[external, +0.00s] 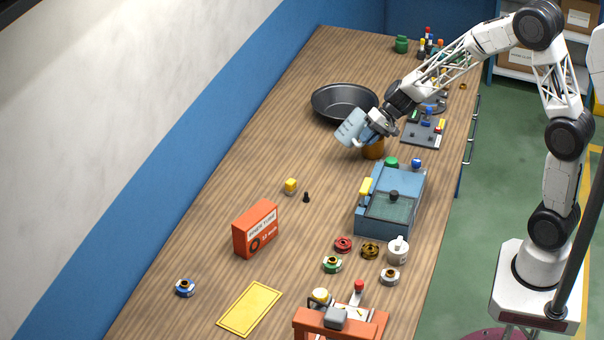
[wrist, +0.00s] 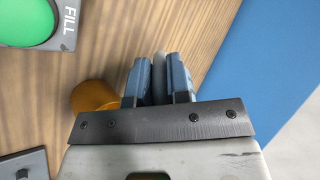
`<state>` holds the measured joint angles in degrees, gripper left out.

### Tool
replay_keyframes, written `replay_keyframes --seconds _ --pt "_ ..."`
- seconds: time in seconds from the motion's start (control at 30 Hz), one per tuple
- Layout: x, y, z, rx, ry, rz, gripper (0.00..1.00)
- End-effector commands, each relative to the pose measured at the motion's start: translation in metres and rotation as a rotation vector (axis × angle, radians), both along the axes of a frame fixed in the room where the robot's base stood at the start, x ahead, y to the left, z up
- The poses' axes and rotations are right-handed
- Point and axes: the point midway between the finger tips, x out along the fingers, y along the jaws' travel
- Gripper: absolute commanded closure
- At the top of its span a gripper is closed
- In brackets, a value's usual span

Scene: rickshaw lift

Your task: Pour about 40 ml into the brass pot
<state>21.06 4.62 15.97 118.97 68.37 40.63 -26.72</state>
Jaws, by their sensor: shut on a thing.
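My gripper (external: 374,124) is shut on a pale blue measuring jug (external: 350,128) with graduation marks and holds it tilted above the table. The brass pot (external: 373,151) stands on the table just below and to the right of the jug, partly hidden by my gripper. In the wrist view the pot (wrist: 92,95) shows left of my fingers (wrist: 160,78), which close around a narrow grey part, apparently the jug's handle. The rest of the jug is hidden there. I see no stream of liquid, and the levels in the jug and pot cannot be made out.
A black pan (external: 344,102) lies behind the jug. A blue machine with a glass lid (external: 390,207) stands in front of the pot. A dark plate with small parts (external: 423,133) lies to the right. An orange box (external: 256,229) stands at front left. The table left of the jug is clear.

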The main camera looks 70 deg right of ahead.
Motion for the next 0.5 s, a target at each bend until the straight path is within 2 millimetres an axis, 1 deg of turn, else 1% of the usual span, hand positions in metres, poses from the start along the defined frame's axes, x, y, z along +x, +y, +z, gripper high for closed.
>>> replay_keyframes --seconds 0.5 --pt "0.0045 0.0038 0.0028 -0.097 0.115 0.003 1.00"
